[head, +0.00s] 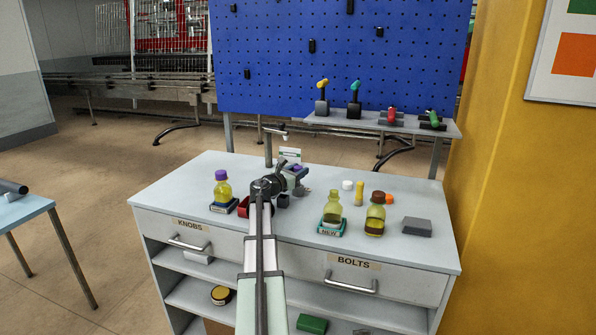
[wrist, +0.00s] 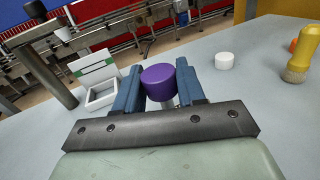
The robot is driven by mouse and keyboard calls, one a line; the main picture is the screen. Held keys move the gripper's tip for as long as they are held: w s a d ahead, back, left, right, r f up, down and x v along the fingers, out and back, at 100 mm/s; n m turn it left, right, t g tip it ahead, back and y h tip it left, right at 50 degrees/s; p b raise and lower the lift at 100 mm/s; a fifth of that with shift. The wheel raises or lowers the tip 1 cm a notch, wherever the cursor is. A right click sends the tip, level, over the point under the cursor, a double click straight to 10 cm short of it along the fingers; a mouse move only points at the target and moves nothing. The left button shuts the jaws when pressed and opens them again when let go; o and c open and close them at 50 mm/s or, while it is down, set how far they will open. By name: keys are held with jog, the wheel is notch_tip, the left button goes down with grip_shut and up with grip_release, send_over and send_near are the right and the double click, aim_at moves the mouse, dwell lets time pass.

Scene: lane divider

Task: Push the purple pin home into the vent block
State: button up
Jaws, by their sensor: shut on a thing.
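The purple pin has a round purple head (wrist: 158,82) and a pale shaft below it. In the wrist view the head stands between the two blue fingers of my gripper (wrist: 158,92). In the head view a bit of the purple head (head: 297,168) shows at my gripper (head: 294,178), above the worktop. My gripper is shut on the pin. The pin's lower end is hidden by the gripper body. I cannot identify the vent block for certain. A pale square frame with a green-striped card (wrist: 100,88) stands left of the fingers in the wrist view.
On the worktop (head: 190,185), a purple-capped bottle (head: 222,190) stands left of my arm. Two more bottles (head: 332,207) (head: 375,213), a yellow peg (head: 359,193), a white cap (head: 347,185) and a grey block (head: 417,227) stand to the right. A shelf (head: 385,122) is behind.

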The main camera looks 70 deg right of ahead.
jog(key=shift+f, duration=0.7)
jog(key=o, duration=1.1)
jog(key=shift+o, duration=0.2)
jog(key=shift+a, duration=0.1)
jog(key=v, duration=0.7)
jog(key=shift+a, duration=0.25)
jog(key=shift+w, duration=0.1)
